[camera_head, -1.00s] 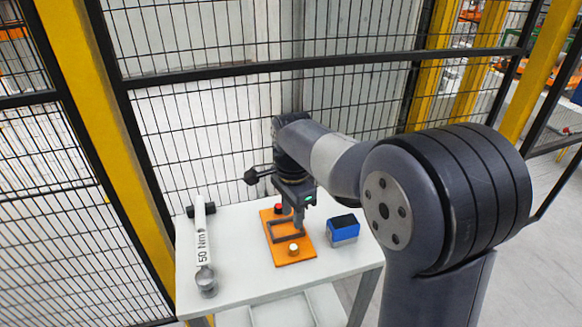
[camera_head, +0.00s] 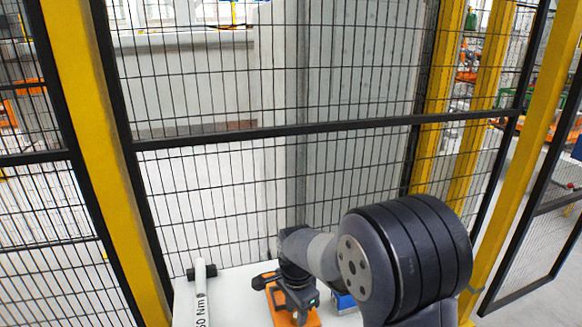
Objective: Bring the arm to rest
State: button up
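My arm reaches in from the lower right, over a white table (camera_head: 240,290) at the bottom of the view. My gripper (camera_head: 299,308) is at its far end, dark grey with a small green light, low over an orange plate (camera_head: 310,321). The bottom edge of the picture cuts off the fingertip area, so I cannot see whether the fingers are open or hold anything. Most of the orange plate is hidden by the gripper or out of view.
A white torque wrench (camera_head: 201,290) with a dark crosspiece lies on the table's left. A blue box (camera_head: 344,302) is partly hidden behind my arm. A black mesh fence (camera_head: 225,190) with yellow posts (camera_head: 95,150) stands behind the table.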

dwell(0.3)
notch_tip(320, 180, up, 11)
notch_tip(320, 180, down, 11)
jog(key=shift+f, duration=0.15)
jog(key=shift+n, duration=0.3)
jog(key=n, duration=0.4)
jog(key=shift+n, duration=0.3)
jog(key=n, duration=0.6)
jog(key=shift+d, duration=0.1)
jog(key=n+b, duration=0.1)
jog(key=n, duration=0.5)
jog(key=shift+d+n, duration=0.1)
jog(key=shift+n, duration=0.2)
jog(key=n, duration=0.6)
jog(key=shift+r, duration=0.2)
